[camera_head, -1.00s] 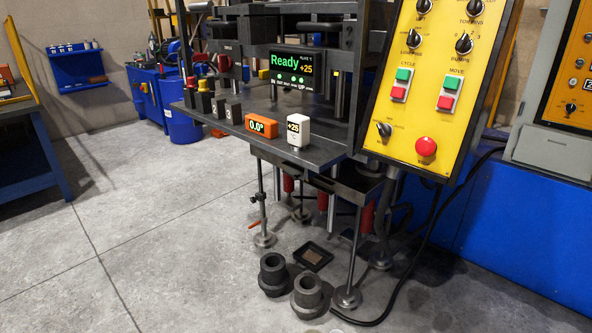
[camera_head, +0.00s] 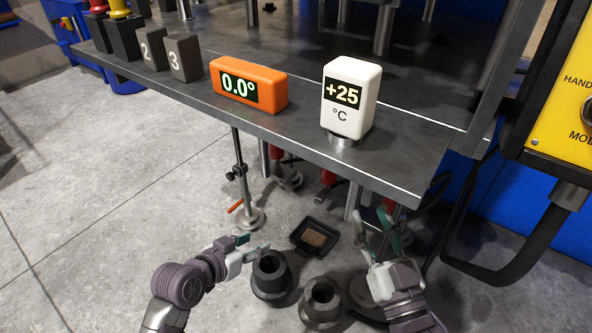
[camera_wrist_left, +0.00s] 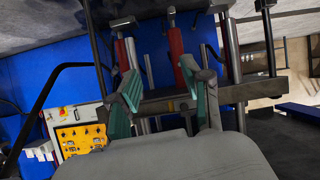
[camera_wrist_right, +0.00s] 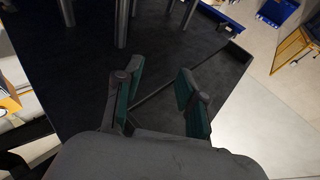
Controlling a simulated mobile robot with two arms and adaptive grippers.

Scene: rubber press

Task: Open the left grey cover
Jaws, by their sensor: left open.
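No part that I can clearly tell as the left grey cover shows. Two small dark grey blocks stand on the table, marked 2 (camera_head: 151,48) and 3 (camera_head: 184,57). My left gripper (camera_head: 251,246) is low in the head view, in front of the table and by the left dark round part; it is open and empty. Its spread fingers also show in the left wrist view (camera_wrist_left: 165,100). My right gripper (camera_head: 377,228) is lower right in the head view, open and empty. Its fingers stand apart in the right wrist view (camera_wrist_right: 157,98).
The dark table (camera_head: 290,130) carries an orange display (camera_head: 262,101) and a white display (camera_head: 362,72). Two dark round parts (camera_head: 270,270) (camera_head: 320,302) and a small black tray (camera_head: 296,238) are on the floor side. A yellow control panel (camera_head: 560,125) stands right. Floor is free at left.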

